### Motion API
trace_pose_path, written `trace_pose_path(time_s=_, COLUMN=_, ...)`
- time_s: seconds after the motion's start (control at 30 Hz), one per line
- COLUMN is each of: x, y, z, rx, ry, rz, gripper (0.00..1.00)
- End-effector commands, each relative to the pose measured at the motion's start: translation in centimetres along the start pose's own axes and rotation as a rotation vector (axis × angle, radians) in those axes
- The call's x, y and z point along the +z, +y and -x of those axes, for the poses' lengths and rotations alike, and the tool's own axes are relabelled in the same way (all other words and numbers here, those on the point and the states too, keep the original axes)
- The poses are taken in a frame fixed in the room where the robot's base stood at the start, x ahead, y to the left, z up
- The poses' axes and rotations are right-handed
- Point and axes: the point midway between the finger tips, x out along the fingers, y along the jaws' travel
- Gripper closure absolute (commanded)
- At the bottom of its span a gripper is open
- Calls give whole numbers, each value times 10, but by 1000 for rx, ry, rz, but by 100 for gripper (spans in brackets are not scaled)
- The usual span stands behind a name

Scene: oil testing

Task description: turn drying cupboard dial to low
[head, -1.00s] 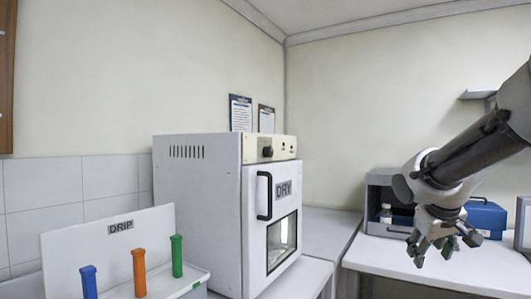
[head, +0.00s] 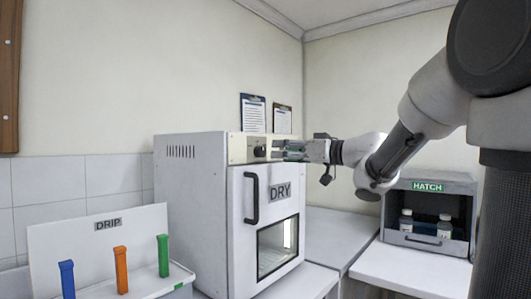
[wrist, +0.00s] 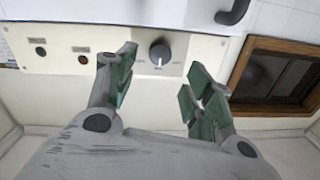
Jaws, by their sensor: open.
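The white drying cupboard (head: 190,190), labelled DRY, stands on the bench in the head view. Its cream control panel runs along the top front, with a dark round dial (head: 259,151) on it. In the wrist view the dial (wrist: 160,52) is dark with a pale pointer mark, and small labels surround it that are too blurred to read. My gripper (head: 280,150) is at the panel, beside the dial in the head view. In the wrist view my gripper (wrist: 157,85) is open and empty, its green-padded fingers either side of the dial. Contact with the dial cannot be told.
The cupboard door handle (head: 251,198) projects below the panel. A grey HATCH box (head: 455,188) with bottles stands on the right bench. A DRIP rack (head: 150,285) with coloured tubes is at the lower left. The bench right of the cupboard (head: 340,237) is clear.

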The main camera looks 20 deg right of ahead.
Motion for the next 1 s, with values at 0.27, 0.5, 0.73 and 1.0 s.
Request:
trace_pose_path(time_s=0.27, x=1, y=-1, z=-47, rx=-2, ry=-2, rz=1, gripper=48)
trace_pose_path(time_s=0.5, x=0, y=0, z=-68, rx=1, ry=0, rz=2, gripper=48)
trace_pose_path(time_s=0.73, x=0, y=0, z=-68, rx=2, ry=0, rz=3, gripper=48)
trace_pose_path(time_s=1.0, x=0, y=0, z=-68, rx=2, ry=0, rz=3, gripper=93)
